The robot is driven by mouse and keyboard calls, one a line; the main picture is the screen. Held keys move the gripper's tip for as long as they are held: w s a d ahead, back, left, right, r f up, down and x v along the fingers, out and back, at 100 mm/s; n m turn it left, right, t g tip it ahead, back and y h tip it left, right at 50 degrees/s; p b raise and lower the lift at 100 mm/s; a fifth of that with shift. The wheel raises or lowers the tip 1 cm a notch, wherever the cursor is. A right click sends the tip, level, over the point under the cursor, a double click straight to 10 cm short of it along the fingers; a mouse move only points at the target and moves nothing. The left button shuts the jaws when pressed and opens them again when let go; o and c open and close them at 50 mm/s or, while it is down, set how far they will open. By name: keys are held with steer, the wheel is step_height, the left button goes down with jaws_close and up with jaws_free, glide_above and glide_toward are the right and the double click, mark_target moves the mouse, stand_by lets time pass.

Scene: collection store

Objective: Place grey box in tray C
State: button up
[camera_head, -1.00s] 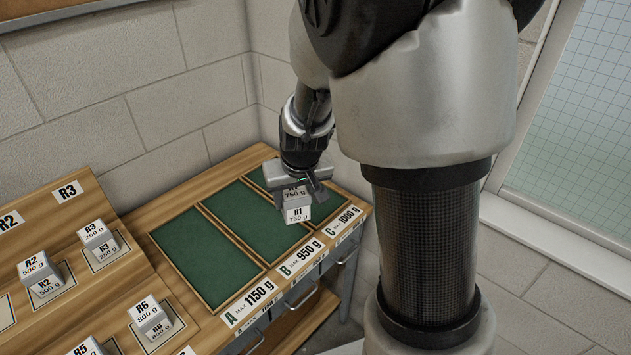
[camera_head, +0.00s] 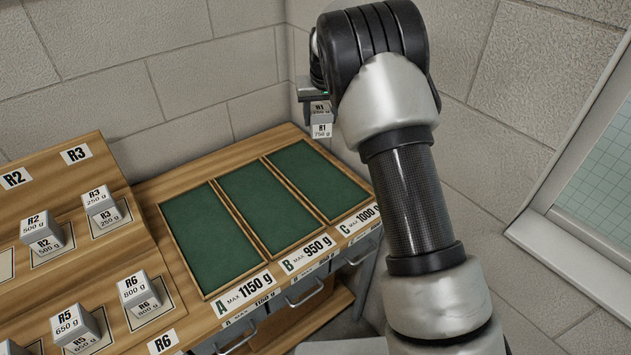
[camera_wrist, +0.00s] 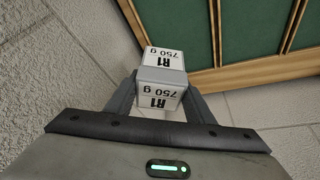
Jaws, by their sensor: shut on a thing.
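The grey box (camera_head: 320,121), marked R1 750 g, is held by my gripper (camera_head: 316,99), which is shut on it. In the head view they are raised above the far end of the green-lined trays, near the wall, with my arm partly hiding the gripper. The wrist view shows the box (camera_wrist: 162,80) between the two fingers (camera_wrist: 160,97), with trays beyond it. Tray C (camera_head: 316,176) is the rightmost green compartment, marked max 1000 g, and looks empty. The box is apart from it.
Tray B (camera_head: 265,205) and tray A (camera_head: 210,240) lie left of tray C and are empty. Other labelled boxes, such as R6 (camera_head: 139,293) and R3 (camera_head: 100,204), stand on the wooden bench at left. Block walls close off the back and right.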

steer(key=w+a+f+n+b, duration=0.1)
steer(key=w+a+f+b, duration=0.1)
steer(key=w+a+f, duration=0.4)
steer(key=shift+y, duration=0.3)
steer(key=shift+w+a+f, duration=0.15)
steer(key=shift+a+f, duration=0.2)
steer(key=shift+f, duration=1)
steer(key=shift+w+a+f, duration=0.1)
steer(key=shift+a+f, duration=0.2)
steer(key=shift+f, duration=1.05)
steer(key=shift+w+a+f, duration=0.15)
steer(key=shift+a+f, duration=0.2)
steer(key=shift+f, duration=1)
steer(key=shift+f, duration=0.2)
steer(key=o, duration=1.6)
steer(key=shift+c, duration=0.2)
